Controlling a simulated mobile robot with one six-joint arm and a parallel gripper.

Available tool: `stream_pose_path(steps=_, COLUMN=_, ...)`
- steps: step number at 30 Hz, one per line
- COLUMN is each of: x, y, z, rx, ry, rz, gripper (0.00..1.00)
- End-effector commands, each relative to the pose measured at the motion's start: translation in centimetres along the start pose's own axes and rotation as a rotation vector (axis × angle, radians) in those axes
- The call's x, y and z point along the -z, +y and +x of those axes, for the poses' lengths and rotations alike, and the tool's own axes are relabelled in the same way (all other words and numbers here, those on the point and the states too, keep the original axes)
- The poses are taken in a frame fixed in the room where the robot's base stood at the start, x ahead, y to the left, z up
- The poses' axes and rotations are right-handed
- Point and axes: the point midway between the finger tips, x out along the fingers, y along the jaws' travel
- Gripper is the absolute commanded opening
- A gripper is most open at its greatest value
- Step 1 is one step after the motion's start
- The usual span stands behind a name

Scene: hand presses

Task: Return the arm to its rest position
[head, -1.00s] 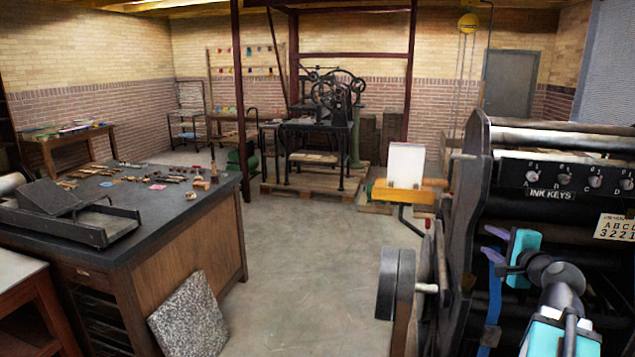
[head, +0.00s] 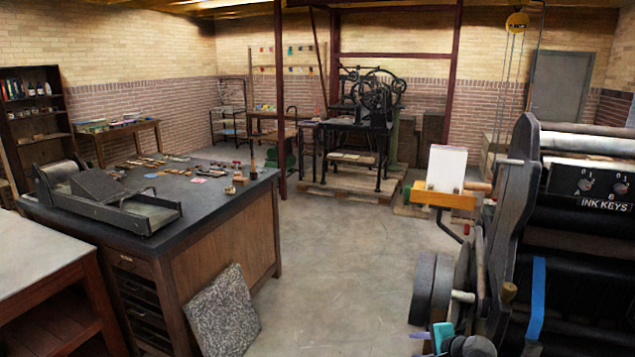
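Only a small part of my arm shows, a teal and dark link (head: 466,345) at the bottom edge of the head view, right of the middle. It is low in front of the large dark press (head: 515,200) on the right. My gripper is not in view, so I cannot see whether it is open or holds anything.
The press carries ink keys (head: 588,186), a blue strip (head: 537,300) and grey wheels (head: 424,288) on its left side. A dark-topped cabinet (head: 215,205) stands left, with a speckled slab (head: 224,315) leaning on it. The concrete floor (head: 340,260) between them is clear.

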Motion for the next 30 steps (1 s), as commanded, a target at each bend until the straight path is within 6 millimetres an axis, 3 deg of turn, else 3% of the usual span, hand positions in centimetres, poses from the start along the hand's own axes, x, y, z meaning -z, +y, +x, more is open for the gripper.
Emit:
stream_pose_path(steps=6, x=-4.9, y=7.1, z=4.4, rx=-0.148, ry=-0.079, rz=-0.082, gripper=0.38)
stream_pose_path(steps=15, x=-10.9, y=17.5, z=8.0, rx=-0.352, ry=-0.189, rz=-0.222, gripper=0.38)
stream_pose_path(steps=23, x=-15.3, y=27.1, z=8.9, rx=-0.533, ry=-0.293, rz=-0.367, gripper=0.38)
stream_pose_path(steps=30, x=-18.2, y=36.0, z=7.9, rx=-0.707, ry=-0.401, rz=-0.523, gripper=0.38)
